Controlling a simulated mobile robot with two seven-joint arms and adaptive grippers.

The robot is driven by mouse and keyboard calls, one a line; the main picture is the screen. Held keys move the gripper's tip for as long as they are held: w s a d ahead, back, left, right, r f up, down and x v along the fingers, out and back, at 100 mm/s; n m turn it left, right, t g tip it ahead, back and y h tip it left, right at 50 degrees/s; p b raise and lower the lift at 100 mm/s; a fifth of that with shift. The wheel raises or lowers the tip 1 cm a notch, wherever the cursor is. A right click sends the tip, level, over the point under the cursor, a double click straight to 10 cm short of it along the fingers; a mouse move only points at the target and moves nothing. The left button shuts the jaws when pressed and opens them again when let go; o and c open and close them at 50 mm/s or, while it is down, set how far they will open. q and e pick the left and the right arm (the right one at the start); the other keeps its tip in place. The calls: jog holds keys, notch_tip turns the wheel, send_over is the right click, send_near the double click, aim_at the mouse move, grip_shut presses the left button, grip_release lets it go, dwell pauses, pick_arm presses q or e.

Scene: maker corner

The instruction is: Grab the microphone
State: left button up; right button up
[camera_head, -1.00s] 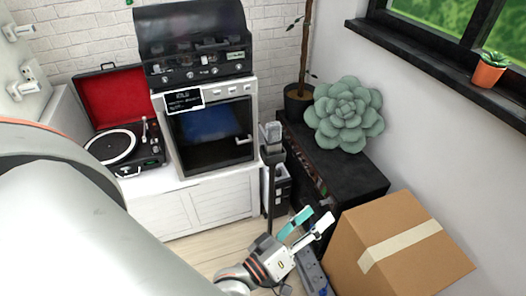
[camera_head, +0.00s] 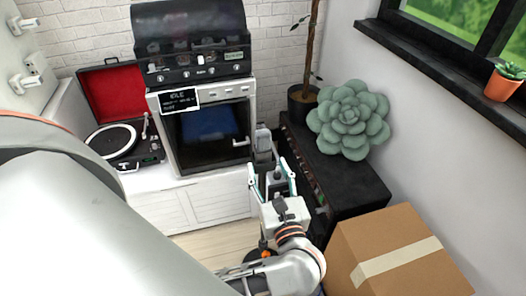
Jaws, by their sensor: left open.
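The microphone (camera_head: 263,138) is a grey block-shaped head on a dark upright stand, between the white oven and the black cabinet. My left gripper (camera_head: 270,165) is open, with its two fingers pointing up and away from me. In the picture its fingertips lie to either side of the lower part of the microphone. I cannot tell how much depth separates them. The gripper and wrist hide most of the stand. My right gripper is out of view.
A white oven (camera_head: 208,135) stands left of the microphone, with an open record player (camera_head: 118,145) beyond it. A black cabinet (camera_head: 345,182) bears a green succulent-shaped cushion (camera_head: 348,120). A cardboard box (camera_head: 390,235) stands close to the right of my arm.

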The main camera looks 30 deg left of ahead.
aim_at(265, 155)
pick_arm(q)
jog(key=p+x, duration=0.1)
jog(key=x, duration=0.6)
jog(key=shift+w+a+f, duration=0.1)
jog(key=shift+w, duration=0.25)
jog(key=shift+c, duration=0.4)
jog(key=c, duration=1.3)
grip_shut()
